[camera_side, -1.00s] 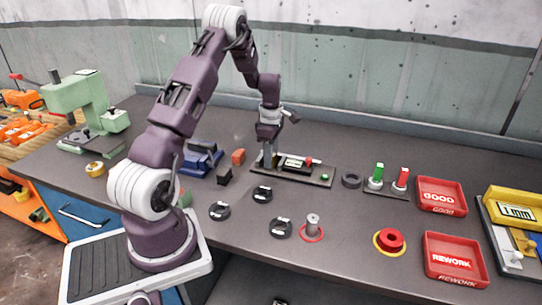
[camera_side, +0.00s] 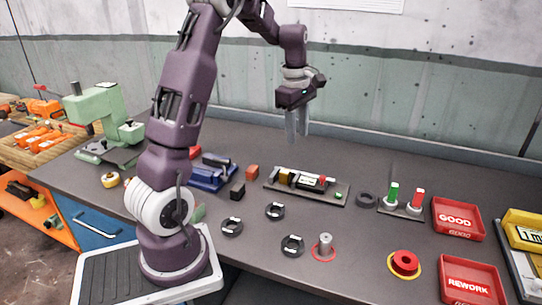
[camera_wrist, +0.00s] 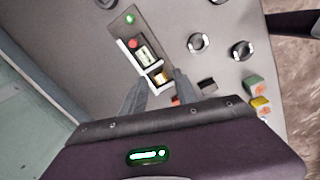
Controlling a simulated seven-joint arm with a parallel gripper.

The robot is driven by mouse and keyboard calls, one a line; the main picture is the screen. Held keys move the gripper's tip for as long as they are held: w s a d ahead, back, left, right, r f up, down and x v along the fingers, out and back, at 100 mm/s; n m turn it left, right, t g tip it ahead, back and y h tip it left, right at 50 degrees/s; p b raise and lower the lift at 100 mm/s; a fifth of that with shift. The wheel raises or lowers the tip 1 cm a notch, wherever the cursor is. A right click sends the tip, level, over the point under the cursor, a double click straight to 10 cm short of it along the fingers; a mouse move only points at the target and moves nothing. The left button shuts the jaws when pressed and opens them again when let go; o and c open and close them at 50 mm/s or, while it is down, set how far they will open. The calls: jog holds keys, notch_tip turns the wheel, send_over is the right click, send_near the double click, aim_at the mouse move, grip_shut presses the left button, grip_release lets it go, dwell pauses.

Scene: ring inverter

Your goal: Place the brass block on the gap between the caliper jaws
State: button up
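The brass block (camera_side: 286,177) sits at the left end of the caliper fixture (camera_side: 330,198), between the pale caliper jaws. It also shows in the wrist view (camera_wrist: 160,78), between the white jaws of the caliper (camera_wrist: 145,66). I cannot tell whether it touches both jaws. My gripper (camera_side: 297,124) is raised well above the fixture, with its fingers pointing down. In the wrist view my gripper (camera_wrist: 158,88) has its two fingers apart with nothing held between them.
An orange block (camera_side: 252,172) and a black block (camera_side: 237,191) lie left of the fixture. Several dark rings (camera_side: 275,211) lie in front. A red button (camera_side: 404,262), GOOD tray (camera_side: 457,232) and REWORK tray (camera_side: 470,290) are on the right.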

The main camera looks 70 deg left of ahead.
jog(key=s+d+r+m+t, duration=0.1)
jog(key=s+d+r+m, duration=0.3)
jog(key=d, duration=0.3)
jog(key=s+d+r+m+t, duration=0.1)
jog(key=s+d+r+m, duration=0.15)
jog(key=d+m, duration=0.3)
jog(key=s+d+r+m+t, duration=0.1)
jog(key=s+d+r+m, duration=0.2)
jog(key=s+d+m, duration=0.3)
jog(key=s+d+f+m+t, duration=0.1)
jog(key=s+d+f+m, duration=0.1)
jog(key=s+d+m, duration=0.4)
jog(key=s+m, duration=0.1)
jog(key=s, duration=0.1)
jog(key=shift+s+d+f+t, duration=0.2)
jog(key=shift+s+d+t, duration=0.1)
jog(key=shift+s+d, duration=0.1)
